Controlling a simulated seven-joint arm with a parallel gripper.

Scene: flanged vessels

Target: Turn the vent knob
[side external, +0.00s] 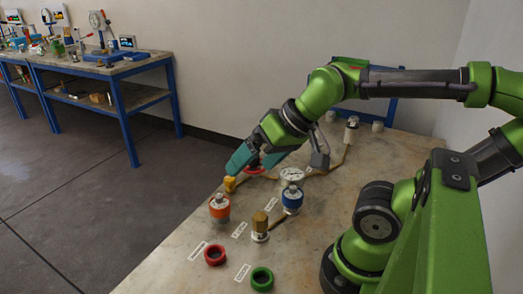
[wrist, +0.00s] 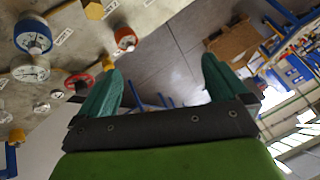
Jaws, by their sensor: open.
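Several knobs and valve parts stand on the worktop, and their labels are too small to read, so I cannot tell which is the vent knob. In the side view an orange-red knob (side external: 219,208), a blue knob (side external: 292,198), a brass hex piece (side external: 260,222) and a yellow piece (side external: 230,184) stand upright. A red handwheel (side external: 254,170) is partly hidden behind my gripper (side external: 253,160). My gripper is open and empty above the far left edge. The wrist view shows the blue knob (wrist: 32,36), the orange knob (wrist: 125,38) and the red handwheel (wrist: 78,82) left of the fingers (wrist: 160,72).
A round gauge (side external: 292,175) stands behind the blue knob. A red ring (side external: 215,255) and a green ring (side external: 262,279) lie near the front. Pipes and pale fittings (side external: 351,130) are at the back. A separate blue bench (side external: 110,70) stands across the floor.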

